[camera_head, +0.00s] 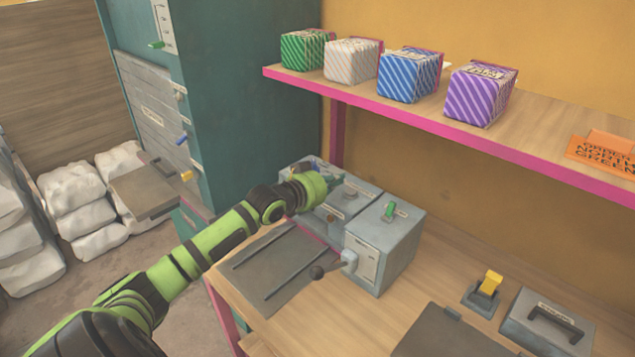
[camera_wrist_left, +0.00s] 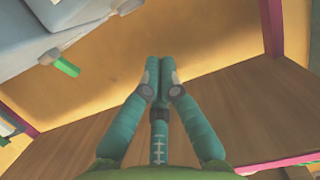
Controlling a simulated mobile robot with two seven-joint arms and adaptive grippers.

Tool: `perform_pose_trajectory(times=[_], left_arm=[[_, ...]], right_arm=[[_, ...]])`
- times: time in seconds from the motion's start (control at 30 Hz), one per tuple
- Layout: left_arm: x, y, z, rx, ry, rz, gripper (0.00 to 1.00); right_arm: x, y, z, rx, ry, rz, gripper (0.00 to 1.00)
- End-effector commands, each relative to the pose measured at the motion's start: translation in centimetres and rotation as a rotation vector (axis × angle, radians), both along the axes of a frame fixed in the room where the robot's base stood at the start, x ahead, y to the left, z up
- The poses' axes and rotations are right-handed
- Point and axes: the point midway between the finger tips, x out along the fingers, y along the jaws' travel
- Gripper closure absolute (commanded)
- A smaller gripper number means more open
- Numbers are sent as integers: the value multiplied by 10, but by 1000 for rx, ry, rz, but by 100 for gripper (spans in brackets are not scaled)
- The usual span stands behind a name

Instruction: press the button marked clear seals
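No legible "clear seals" marking shows; labels on the grey machine boxes are too small to read. A low grey box (camera_head: 357,205) at the back of the table has small round fittings on top, partly hidden by my left arm. A taller grey box (camera_head: 385,250) with a green toggle (camera_head: 390,210) stands to its right. My left gripper (camera_head: 337,184) is over the low box, largely hidden behind its wrist. In the left wrist view its teal fingers (camera_wrist_left: 160,68) are together with nothing between them. The green toggle (camera_wrist_left: 66,67) shows there at upper left. My right gripper is out of view.
A pink-edged shelf (camera_head: 420,111) with striped boxes overhangs the table's back. A yellow switch (camera_head: 489,283) and a handled grey box (camera_head: 548,322) stand right. Bare tabletop (camera_head: 440,270) lies between.

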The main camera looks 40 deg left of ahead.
Motion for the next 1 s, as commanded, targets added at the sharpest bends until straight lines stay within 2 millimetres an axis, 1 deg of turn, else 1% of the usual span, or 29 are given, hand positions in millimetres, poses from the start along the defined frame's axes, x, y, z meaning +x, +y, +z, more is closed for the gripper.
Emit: perform_pose_trajectory(times=[0.03,0.2,0.4,0.6,1.0], left_arm=[[-11,1,0,5,0,-1,100],[-37,3,7,4,-1,-1,100],[-55,5,14,2,-4,0,100],[-61,5,17,1,-5,0,100],[-61,5,18,1,-6,1,100]], right_arm=[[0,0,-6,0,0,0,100],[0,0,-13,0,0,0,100],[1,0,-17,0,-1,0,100],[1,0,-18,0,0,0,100],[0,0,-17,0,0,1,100]])
